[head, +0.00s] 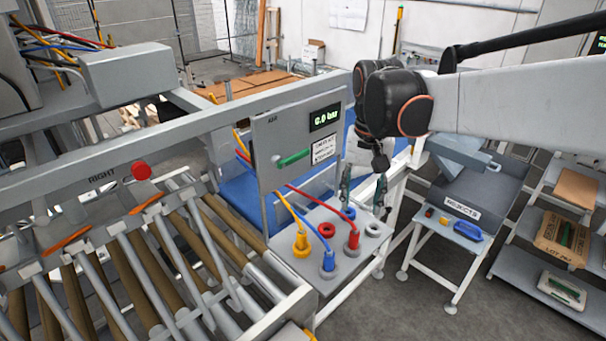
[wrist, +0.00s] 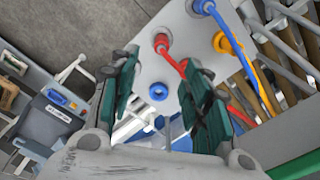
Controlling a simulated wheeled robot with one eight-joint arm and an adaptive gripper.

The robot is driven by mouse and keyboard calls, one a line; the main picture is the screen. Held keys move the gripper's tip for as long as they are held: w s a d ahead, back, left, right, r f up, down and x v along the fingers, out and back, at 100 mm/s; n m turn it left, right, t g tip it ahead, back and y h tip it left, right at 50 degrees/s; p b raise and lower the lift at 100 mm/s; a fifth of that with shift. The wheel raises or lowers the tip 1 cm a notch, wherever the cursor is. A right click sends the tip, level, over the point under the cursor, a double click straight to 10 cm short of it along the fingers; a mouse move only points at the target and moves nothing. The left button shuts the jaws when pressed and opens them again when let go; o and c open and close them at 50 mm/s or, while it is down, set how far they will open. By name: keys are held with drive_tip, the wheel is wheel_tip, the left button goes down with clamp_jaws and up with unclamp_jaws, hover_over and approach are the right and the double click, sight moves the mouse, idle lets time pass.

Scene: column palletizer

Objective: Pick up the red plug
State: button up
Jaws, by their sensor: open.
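The red plug (head: 353,238) stands upright on the grey connector shelf (head: 300,268), with a red hose running from its top toward the panel. In the wrist view the red plug (wrist: 161,42) lies just beyond the fingertips, between their lines. My gripper (head: 362,195) is open and empty, its green-padded fingers pointing down above the back right part of the shelf. It also shows in the wrist view (wrist: 160,63). The fingers do not touch the plug.
A yellow plug (head: 301,243) and blue plug (head: 328,261) with hoses stand nearby. Red (head: 326,230), blue (head: 349,213) and pale (head: 373,229) ring sockets sit around the red plug. The panel (head: 298,140) rises behind; a roller conveyor (head: 150,270) is left.

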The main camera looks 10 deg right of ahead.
sight(355, 232)
wheel_tip(355, 232, down, 13)
drive_tip(key=shift+a+r+p, duration=0.15)
drive_tip(key=shift+r+p, duration=0.05)
drive_tip(key=shift+p, duration=0.65)
clamp_jaws()
